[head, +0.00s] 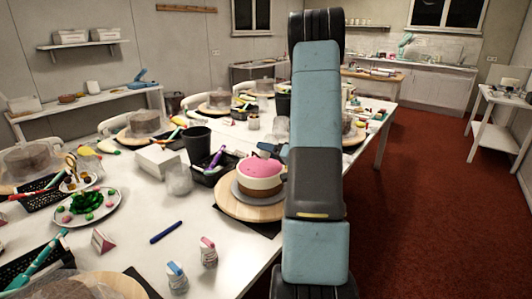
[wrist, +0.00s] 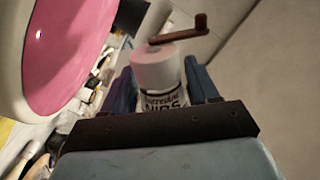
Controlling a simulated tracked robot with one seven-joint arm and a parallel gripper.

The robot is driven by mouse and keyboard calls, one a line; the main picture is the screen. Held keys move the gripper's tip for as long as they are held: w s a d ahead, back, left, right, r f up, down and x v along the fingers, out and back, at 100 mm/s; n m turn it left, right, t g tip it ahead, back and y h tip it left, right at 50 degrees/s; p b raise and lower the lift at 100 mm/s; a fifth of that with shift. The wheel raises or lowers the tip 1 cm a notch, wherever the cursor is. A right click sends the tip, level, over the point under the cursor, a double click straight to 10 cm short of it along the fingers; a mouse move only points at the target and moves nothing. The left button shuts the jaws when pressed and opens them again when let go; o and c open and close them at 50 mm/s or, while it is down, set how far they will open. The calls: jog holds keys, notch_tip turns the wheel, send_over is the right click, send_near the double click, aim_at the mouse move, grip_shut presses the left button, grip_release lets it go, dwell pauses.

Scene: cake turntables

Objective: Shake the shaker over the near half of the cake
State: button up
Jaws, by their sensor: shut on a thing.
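The cake (head: 258,184) has a pink top and a cream side with a brown lower band. It stands on a round wooden turntable (head: 243,207) left of my arm in the head view. In the wrist view the cake (wrist: 60,55) fills the upper left. My gripper (wrist: 160,85) is shut on the shaker (wrist: 158,72), a white labelled jar with a pale pink top. A brown crank-like piece (wrist: 178,32) shows just above that top. In the head view my gripper (head: 268,151) is by the cake's far side, mostly hidden behind my arm; the shaker is not clearly visible there.
Two small shakers, one blue-topped (head: 176,277) and one pink-topped (head: 208,252), stand at the table's near edge beside a blue pen (head: 166,232). A black tray (head: 207,172) and a clear cup (head: 178,179) stand left of the cake. Red floor lies right of the table.

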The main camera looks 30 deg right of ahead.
jog(key=shift+w+d+r, duration=0.2)
jog(key=shift+d+r, duration=0.25)
jog(key=shift+s+a+f, duration=0.2)
jog(key=shift+a+f, duration=0.25)
jog(key=shift+r+n, duration=0.1)
jog(key=shift+n, duration=0.2)
jog(key=shift+w+d+r, duration=0.2)
jog(key=shift+d+r, duration=0.2)
jog(key=shift+r, duration=0.1)
jog(key=shift+s+a+f, duration=0.2)
jog(key=shift+a+f, duration=0.25)
jog(key=shift+f, duration=0.1)
jog(key=shift+r+n, duration=0.1)
jog(key=shift+n, duration=0.2)
